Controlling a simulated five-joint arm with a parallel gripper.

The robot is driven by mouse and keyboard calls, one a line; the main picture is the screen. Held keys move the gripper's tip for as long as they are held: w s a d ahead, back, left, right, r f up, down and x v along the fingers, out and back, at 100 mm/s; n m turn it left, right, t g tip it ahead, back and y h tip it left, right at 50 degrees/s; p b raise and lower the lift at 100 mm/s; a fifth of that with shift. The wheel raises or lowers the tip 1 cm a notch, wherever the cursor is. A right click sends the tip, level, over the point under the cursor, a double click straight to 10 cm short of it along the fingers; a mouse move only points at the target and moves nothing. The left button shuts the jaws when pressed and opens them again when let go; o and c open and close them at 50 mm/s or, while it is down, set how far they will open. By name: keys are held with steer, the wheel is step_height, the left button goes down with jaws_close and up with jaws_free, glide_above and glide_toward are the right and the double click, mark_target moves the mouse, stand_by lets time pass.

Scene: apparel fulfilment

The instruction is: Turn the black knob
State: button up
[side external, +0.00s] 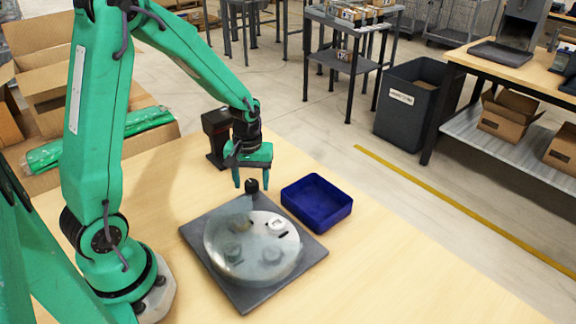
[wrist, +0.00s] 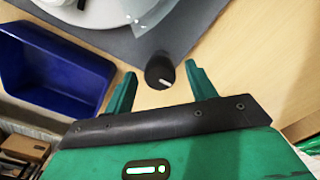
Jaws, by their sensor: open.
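The black knob (side external: 252,186) is small and round and sits at the far corner of a dark grey square plate (side external: 245,296). In the wrist view the knob (wrist: 160,71) shows a short white mark on its top. My gripper (side external: 252,186) is above the knob in the side view, its green fingers pointing down. In the wrist view my gripper (wrist: 158,84) is open, with one finger on each side of the knob and a gap to both. I cannot tell how far the fingertips are above it.
A clear round dome (side external: 225,262) covers several small items on the plate. An empty blue tray (side external: 318,205) stands right of the plate. A black device (side external: 215,140) stands behind my gripper. The wooden table (side external: 400,270) is clear at the front right.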

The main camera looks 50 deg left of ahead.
steer(key=shift+c, duration=0.3)
steer(key=c, duration=0.9)
steer(key=shift+c, duration=0.2)
steer(key=shift+m, duration=0.4)
steer(key=m, duration=0.4)
steer(key=shift+m, duration=2)
steer(key=o, duration=1)
